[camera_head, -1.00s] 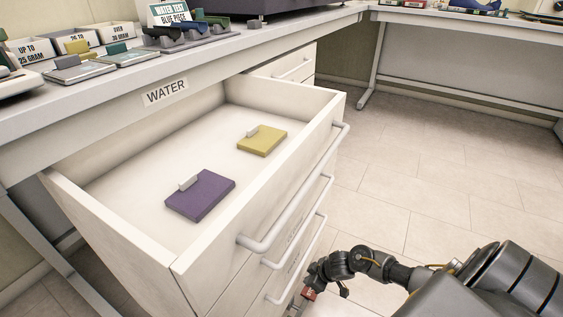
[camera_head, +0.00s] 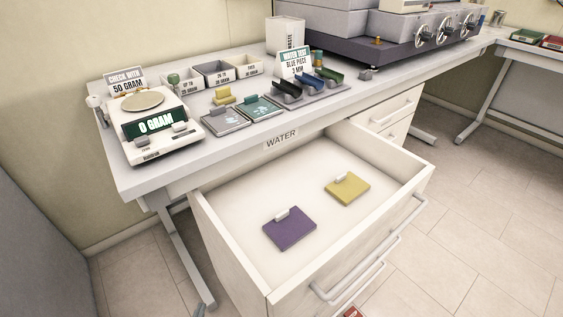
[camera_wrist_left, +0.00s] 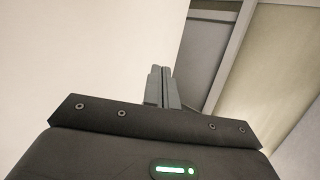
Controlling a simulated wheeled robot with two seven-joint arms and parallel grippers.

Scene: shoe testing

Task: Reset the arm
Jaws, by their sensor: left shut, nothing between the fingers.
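In the left wrist view, my left gripper (camera_wrist_left: 161,70) has its two grey fingers together with nothing between them. A pale surface lies behind it on the left and a dark upright strip on the right. In the head view only a small grey-blue tip shows at the bottom left edge, and I cannot tell what part it is. My right gripper cannot be made out. A small red piece (camera_head: 353,312) shows at the bottom edge below the drawer handle.
The drawer (camera_head: 240,262) labelled WATER stands open, holding a purple block (camera_head: 290,231) and a yellow block (camera_head: 347,190). The bench (camera_head: 150,176) carries a scale (camera_head: 150,122) reading 0 GRAM, bins, trays and a machine (camera_head: 400,40). Floor at right is clear.

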